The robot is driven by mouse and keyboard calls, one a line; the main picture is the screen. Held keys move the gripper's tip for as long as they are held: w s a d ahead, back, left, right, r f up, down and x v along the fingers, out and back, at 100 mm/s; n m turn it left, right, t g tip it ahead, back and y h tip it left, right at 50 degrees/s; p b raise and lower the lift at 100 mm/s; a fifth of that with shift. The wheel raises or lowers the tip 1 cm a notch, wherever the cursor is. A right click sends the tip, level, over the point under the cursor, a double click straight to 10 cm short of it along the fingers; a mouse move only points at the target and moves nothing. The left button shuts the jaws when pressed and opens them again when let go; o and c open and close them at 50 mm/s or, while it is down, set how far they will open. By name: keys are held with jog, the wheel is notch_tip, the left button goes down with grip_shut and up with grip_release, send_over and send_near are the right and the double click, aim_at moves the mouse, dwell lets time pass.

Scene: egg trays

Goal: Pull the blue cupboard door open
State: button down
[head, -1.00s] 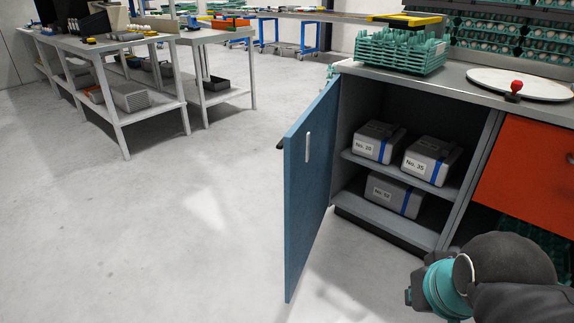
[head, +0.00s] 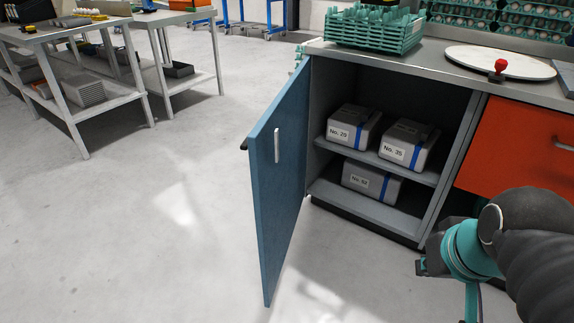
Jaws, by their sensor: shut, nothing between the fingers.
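The blue cupboard door (head: 278,190) stands wide open, swung out to the left of the cupboard (head: 402,213) on its left-hand hinge side. A pale vertical strip (head: 277,146) shows on the door's face, and a small dark piece, perhaps the handle, sticks out at its outer edge (head: 245,144). Part of my arm is at the lower right, in front of the cupboard and well apart from the door. My gripper's fingers are not visible in the head view.
Grey boxes with blue straps (head: 354,128) sit on two levels inside the cupboard. An orange drawer front (head: 520,150) is to the right. A teal crate (head: 374,28) and a white round board (head: 520,62) are on the counter. Floor left of the door is clear; tables (head: 75,38) stand beyond.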

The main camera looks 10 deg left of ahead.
jog(key=w+a+r+n+g+y+b, duration=0.3)
jog(key=w+a+n+y+b, duration=0.25)
jog(key=w+a+n, duration=0.5)
jog(key=n+g+y+b, duration=0.2)
jog(key=n+y+b, duration=0.2)
jog(key=n, duration=0.2)
send_near(263, 175)
jog(key=shift+h, duration=0.25)
jog(key=x, duration=0.5)
jog(key=shift+f, duration=0.4)
jog(key=shift+a, duration=0.65)
jog(key=shift+w, duration=0.1)
